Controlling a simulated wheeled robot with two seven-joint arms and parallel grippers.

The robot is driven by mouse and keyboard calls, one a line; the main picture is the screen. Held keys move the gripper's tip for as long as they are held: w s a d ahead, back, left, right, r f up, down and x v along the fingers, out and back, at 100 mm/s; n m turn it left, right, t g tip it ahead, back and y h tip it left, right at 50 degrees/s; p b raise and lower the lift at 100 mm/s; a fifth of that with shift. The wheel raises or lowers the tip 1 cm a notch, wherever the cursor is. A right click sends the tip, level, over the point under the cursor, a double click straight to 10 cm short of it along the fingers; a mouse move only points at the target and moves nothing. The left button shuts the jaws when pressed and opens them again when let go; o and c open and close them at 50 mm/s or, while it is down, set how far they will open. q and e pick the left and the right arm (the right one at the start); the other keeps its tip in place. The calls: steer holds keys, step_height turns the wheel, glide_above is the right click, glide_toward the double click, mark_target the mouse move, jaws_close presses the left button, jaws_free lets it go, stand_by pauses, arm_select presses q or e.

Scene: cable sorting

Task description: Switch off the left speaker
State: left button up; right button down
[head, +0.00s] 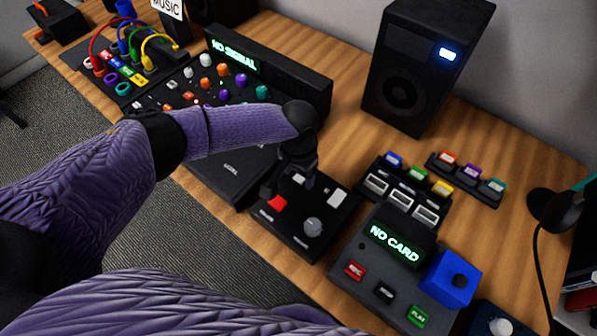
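A black speaker (405,80) stands at the back right of the table, with a lit blue-white light on its upper front. A second dark box at the top edge, perhaps the other speaker (222,10), is mostly cut off, and no light shows on it. My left gripper (297,182) points down over a small black control box (305,240) with a red switch (277,203), a white switch (336,197) and a grey knob (313,227). I cannot tell whether its fingers are open or touch the box. My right gripper is not in view.
A mixer (292,85) reading "NO SIGNAL" is behind my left forearm. A "NO CARD" device (396,251) with a blue block (450,278) stands front right. Coloured cables (135,45) stand in a panel at far left. Bare wood (345,140) lies before the right speaker.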

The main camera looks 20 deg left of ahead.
arm_select(q)
jaws_close()
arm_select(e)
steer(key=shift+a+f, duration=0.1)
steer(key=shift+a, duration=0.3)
arm_select(q)
steer(key=shift+w+d+f+g+b, duration=0.1)
steer(key=shift+w+g+b, duration=0.05)
steer(key=shift+g+b, duration=0.25)
steer(key=shift+w+g+y+b, duration=0.15)
steer(key=shift+g+y+b, duration=0.25)
steer(key=shift+g+b, duration=0.4)
steer(key=shift+r, duration=0.2)
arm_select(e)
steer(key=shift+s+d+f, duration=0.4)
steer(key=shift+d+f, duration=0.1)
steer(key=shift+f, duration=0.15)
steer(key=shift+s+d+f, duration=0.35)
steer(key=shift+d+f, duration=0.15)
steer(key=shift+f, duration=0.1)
arm_select(q)
steer(key=shift+c, duration=1.5)
jaws_free()
steer(key=o, duration=0.4)
steer(key=shift+c, duration=0.2)
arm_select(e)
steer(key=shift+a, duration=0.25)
